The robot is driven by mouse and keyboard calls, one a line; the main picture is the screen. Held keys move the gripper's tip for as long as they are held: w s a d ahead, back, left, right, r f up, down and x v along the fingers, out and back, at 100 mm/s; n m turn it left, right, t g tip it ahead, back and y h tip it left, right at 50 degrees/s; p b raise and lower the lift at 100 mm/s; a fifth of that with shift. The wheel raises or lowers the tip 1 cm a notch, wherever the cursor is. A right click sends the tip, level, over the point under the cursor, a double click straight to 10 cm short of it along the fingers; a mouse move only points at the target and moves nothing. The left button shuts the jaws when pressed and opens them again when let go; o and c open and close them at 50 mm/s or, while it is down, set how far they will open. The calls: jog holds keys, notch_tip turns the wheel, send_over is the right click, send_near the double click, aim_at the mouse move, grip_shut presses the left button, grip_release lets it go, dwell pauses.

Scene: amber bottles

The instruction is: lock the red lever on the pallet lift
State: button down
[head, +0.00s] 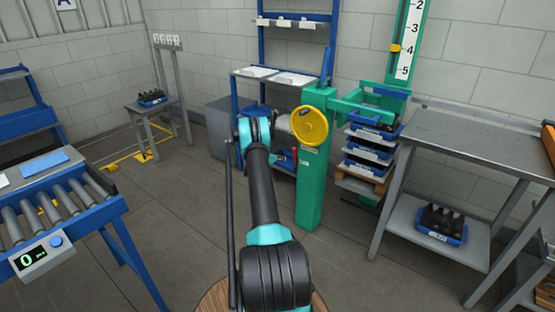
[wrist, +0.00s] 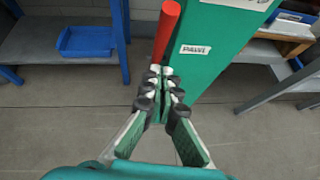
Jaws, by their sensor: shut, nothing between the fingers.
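The pallet lift is a green column (head: 312,185) with a yellow handwheel (head: 310,126), right of my arm in the head view. In the wrist view, the red lever (wrist: 165,32) stands against the left side of the green column (wrist: 215,35), slightly tilted, near a label reading "PAWL". My gripper (wrist: 164,80) is shut and empty, its fingertips just below the lever's lower end in the picture. I cannot tell whether they touch it.
Blue bottle crates (head: 368,150) are stacked on the lift's right. A grey workbench (head: 460,140) stands further right and a roller conveyor (head: 50,210) at left. A blue shelf rack (head: 262,60) is behind the lift.

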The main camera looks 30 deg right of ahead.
aim_at(296, 157)
jog(key=w+d, duration=0.1)
jog(key=d, duration=0.5)
jog(key=shift+w+d+f, duration=0.2)
jog(key=shift+d+f, duration=0.05)
jog(key=shift+s+d+r, duration=0.1)
jog(key=shift+d+r, duration=0.05)
